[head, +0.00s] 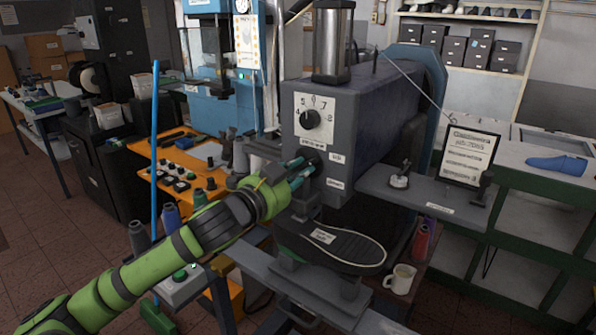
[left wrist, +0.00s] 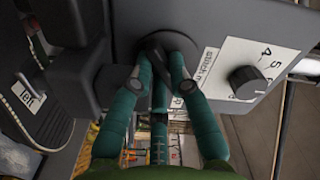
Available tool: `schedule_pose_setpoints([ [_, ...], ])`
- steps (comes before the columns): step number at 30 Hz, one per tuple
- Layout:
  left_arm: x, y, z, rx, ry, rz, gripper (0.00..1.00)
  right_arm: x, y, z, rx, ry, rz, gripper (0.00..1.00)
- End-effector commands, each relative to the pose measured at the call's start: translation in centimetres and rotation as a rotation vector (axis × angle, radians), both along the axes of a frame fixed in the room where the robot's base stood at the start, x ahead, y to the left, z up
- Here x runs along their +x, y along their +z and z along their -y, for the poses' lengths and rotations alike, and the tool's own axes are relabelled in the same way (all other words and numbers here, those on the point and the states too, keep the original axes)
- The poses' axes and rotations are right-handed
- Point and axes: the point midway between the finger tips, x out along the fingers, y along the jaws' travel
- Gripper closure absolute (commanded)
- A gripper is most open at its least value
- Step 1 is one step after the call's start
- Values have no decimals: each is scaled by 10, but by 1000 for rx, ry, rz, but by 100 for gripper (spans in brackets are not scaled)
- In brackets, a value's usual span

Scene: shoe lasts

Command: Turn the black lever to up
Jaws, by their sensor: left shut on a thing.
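The grey machine (head: 345,110) carries a white dial plate with a black knob (head: 311,119), which also shows in the left wrist view (left wrist: 247,82). Below the knob is the black lever; in the left wrist view its dark round mount and handle (left wrist: 160,45) sit on the grey panel. My left gripper (head: 302,170) is at the machine's front face, its teal fingers (left wrist: 162,82) shut around the lever. The fingers and hand hide most of the lever in the head view, so its exact angle is unclear. My right gripper is not in view.
Small white labels (head: 335,157) sit beside the lever. A black shoe sole (head: 335,246) rests on the support below. A grey side shelf holds a framed sign (head: 468,157). A cream mug (head: 402,279) stands lower right. An orange bench (head: 165,150) stands left.

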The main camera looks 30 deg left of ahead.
Motion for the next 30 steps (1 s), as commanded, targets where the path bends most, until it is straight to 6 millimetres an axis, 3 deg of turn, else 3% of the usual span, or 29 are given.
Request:
schedule_pose_setpoints([
  [7, 0, 1, 0, -7, -2, 0, 100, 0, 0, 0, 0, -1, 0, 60],
  [8, 0, 1, 0, -7, -2, 0, 73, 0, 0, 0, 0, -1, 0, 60],
  [9, 0, 1, 0, -6, -2, 0, 57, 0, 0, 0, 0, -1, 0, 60],
  [22, -4, 0, -1, -2, 0, 0, 57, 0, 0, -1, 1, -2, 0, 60],
  [30, -36, -2, -5, 1, 1, -4, 57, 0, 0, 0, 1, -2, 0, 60],
])
